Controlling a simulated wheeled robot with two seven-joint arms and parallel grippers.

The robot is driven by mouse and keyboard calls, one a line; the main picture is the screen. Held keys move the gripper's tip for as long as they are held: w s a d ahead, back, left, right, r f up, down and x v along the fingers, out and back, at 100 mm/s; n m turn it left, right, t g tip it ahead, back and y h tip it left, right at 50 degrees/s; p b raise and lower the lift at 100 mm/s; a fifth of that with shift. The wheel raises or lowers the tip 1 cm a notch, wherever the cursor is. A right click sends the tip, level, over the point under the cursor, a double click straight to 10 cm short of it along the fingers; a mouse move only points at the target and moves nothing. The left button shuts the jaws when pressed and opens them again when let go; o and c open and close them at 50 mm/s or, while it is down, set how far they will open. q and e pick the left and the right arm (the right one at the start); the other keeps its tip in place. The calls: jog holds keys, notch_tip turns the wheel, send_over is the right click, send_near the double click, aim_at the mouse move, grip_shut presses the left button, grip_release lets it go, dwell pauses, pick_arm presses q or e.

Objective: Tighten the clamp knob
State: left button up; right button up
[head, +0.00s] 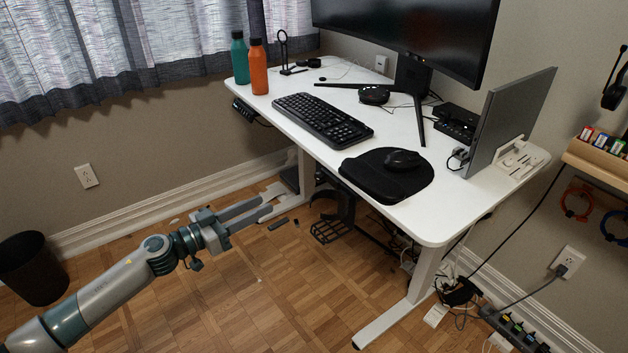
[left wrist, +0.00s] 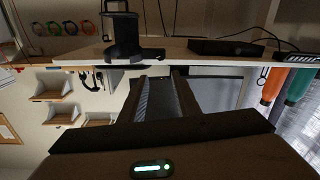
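A black holder (head: 332,226) with a curved upper part and a basket-like lower part hangs below the desk's near long edge in the head view. In the left wrist view, which is upside down, a black clamp-like fitting (left wrist: 122,40) sits at the desk edge. I cannot clearly make out its knob in either view. My left gripper (head: 266,206) is left of the holder, below desk height and apart from it. Its two fingers are spread with nothing between them; they also show in the left wrist view (left wrist: 160,76). My right gripper is not in view.
The white desk (head: 300,118) carries a keyboard (head: 322,119), mouse pad (head: 375,185), monitor (head: 415,30), and teal (head: 239,58) and orange (head: 258,68) bottles near its edge. Its leg and foot (head: 385,318) stand right of the holder. Floor around my left arm is mostly clear.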

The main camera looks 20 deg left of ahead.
aim_at(317, 178)
pick_arm(q)
jog(key=shift+w, duration=0.1)
jog(key=x, duration=1.7)
jog(key=shift+w+f+b, duration=0.1)
jog(key=shift+w+b, duration=0.05)
jog(key=shift+b, duration=0.15)
jog(key=shift+c, duration=0.6)
grip_shut()
